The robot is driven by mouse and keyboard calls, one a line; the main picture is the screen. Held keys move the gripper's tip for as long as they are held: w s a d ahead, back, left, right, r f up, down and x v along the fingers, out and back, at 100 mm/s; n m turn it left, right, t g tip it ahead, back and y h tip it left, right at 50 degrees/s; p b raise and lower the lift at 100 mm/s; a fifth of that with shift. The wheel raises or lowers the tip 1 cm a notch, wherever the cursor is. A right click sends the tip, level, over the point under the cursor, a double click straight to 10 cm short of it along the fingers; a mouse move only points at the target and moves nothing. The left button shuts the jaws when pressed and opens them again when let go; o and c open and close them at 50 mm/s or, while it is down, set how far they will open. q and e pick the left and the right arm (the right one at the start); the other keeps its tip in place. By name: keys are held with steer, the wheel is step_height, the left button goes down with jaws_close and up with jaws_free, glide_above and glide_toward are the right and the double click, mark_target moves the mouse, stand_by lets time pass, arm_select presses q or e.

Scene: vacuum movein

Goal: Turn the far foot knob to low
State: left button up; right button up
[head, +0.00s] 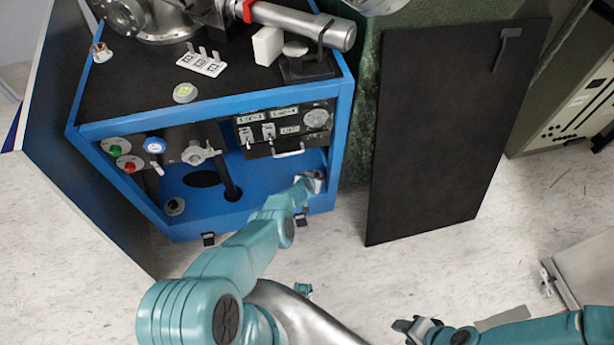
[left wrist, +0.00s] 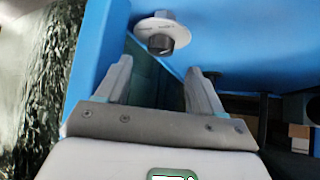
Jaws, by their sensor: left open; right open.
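A foot knob (left wrist: 155,35), dark on a round white dial, sits on a blue surface at the top of the left wrist view. My left gripper (left wrist: 160,70) is open, with its two fingers apart just below the knob in that view and nothing between them. In the head view my left gripper (head: 311,182) is at the lower right corner of the blue cabinet (head: 347,110) and hides most of that corner. Another small round knob (head: 174,206) shows at the cabinet's lower left. The dial's setting is too small to read. My right gripper (head: 414,326) is open and empty above the floor.
The cabinet's front panel carries buttons, a valve (head: 197,153) and switches (head: 268,131). A dark panel (head: 440,120) leans to its right. A dark blue door (head: 75,160) stands at its left.

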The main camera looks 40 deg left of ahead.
arm_select(q)
steer(key=p+v, duration=1)
steer(key=p, duration=0.2)
steer(key=shift+s+r, duration=0.2)
steer(key=shift+d+f, duration=0.1)
